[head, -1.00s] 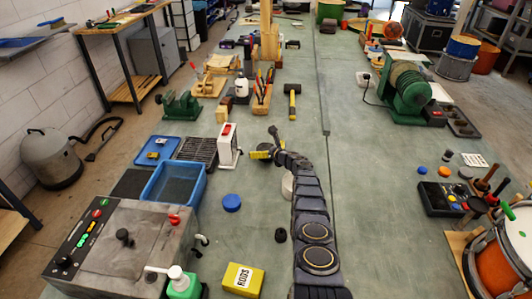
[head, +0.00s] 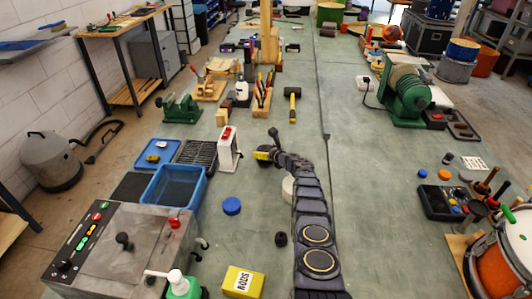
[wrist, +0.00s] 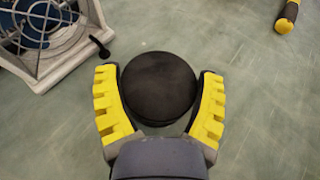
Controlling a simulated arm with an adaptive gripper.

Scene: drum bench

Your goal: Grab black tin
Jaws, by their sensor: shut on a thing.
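The black tin (wrist: 159,85) is a round, dark, flat-topped thing seen from above in the wrist view. It sits between the two yellow-padded fingers of my gripper (wrist: 160,100), which is shut on it, one finger along each side. In the head view my gripper (head: 266,153) is low over the green bench, right of the white box with a red switch (head: 229,149). The tin is too small or too hidden there to make out.
A mallet (head: 292,104) lies beyond my gripper. A dark rack (head: 195,152) and blue trays (head: 175,186) stand to the left. A blue lid (head: 231,206), a small black piece (head: 281,239) and a yellow box (head: 243,282) lie nearer.

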